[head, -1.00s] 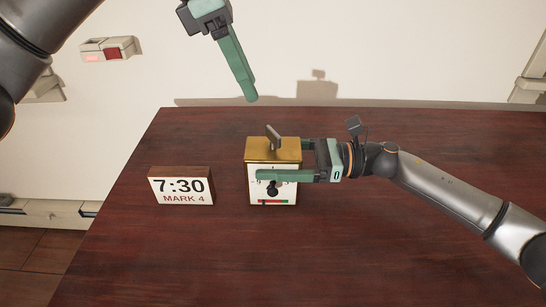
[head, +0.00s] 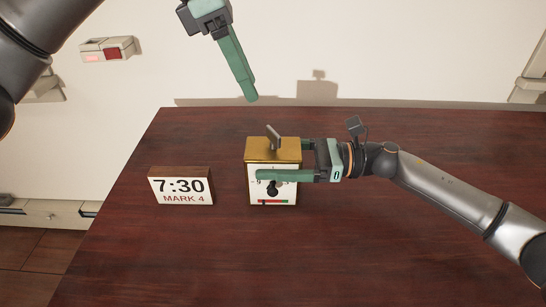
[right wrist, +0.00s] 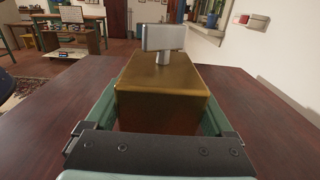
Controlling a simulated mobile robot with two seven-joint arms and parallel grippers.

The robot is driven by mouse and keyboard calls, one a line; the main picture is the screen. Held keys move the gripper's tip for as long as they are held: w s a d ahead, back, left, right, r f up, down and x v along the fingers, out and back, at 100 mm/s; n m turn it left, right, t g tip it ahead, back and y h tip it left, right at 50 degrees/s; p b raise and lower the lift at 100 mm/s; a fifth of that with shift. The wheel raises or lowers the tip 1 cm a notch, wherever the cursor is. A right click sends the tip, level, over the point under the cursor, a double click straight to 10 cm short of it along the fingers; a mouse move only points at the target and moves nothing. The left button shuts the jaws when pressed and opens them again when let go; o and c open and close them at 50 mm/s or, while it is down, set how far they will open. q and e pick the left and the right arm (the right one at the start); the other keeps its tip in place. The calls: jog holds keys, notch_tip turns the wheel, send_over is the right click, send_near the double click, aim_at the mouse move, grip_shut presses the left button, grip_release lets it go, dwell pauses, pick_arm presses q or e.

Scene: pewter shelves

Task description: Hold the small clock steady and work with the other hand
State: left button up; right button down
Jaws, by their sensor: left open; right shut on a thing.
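The small clock (head: 273,152) is a box with a brass-coloured top and a white face, upright on the dark wooden table. A grey key-like piece (head: 273,131) stands up from its top; it also shows in the right wrist view (right wrist: 164,38). A black knob (head: 272,190) and a strip with red and green sit low on the face. My right gripper (head: 281,162) is shut on the clock, with one finger across the face, which hides part of the dial. My left gripper (head: 250,98) is open and empty, above and behind the clock, apart from it.
A sign (head: 181,186) reading "7:30 MARK 4" stands on the table (head: 350,250) to the left of the clock. The front and right of the table are bare. A white wall with a red-and-white box (head: 108,49) is behind.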

pick_arm(q)
jog(key=shift+c, duration=0.8)
jog(key=n+t+y, duration=0.3)
jog(key=n+y, duration=0.3)
jog(key=n, duration=1.6)
send_near(274, 131)
jog(key=x, duration=0.8)
jog(key=shift+f, duration=0.4)
grip_shut()
